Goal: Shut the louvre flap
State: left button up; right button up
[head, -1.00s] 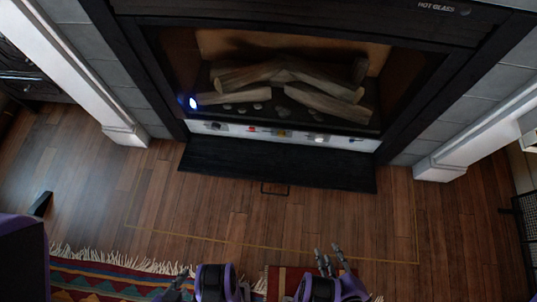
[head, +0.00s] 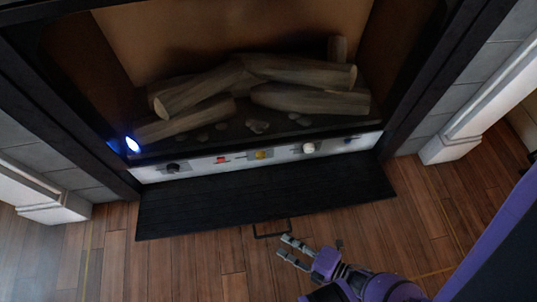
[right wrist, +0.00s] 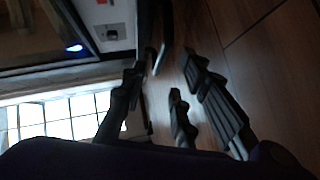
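The louvre flap (head: 265,195) is a black slatted panel. It lies folded down and open, reaching out over the floor below the fireplace. A thin dark handle (head: 272,230) sticks out from its front edge. My right gripper (head: 284,246) is just in front of this handle, to its lower right, with its fingers apart and nothing seen between them. In the right wrist view its dark fingers (right wrist: 158,75) are spread, and a dark bar, probably the handle, shows just beyond them. I cannot tell whether they touch. My left gripper is out of view.
Behind the flap is a white control strip (head: 260,156) with knobs and coloured switches. Above it is the firebox with logs (head: 300,98) and a blue light (head: 132,145) at its left. White pillars (head: 455,145) stand either side. The wooden floor (head: 190,265) in front is clear.

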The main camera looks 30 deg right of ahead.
aim_at(273, 235)
jog(key=b+x, duration=0.2)
jog(key=x, duration=0.4)
jog(key=shift+w+a, duration=0.15)
jog(key=shift+w, duration=0.1)
grip_shut()
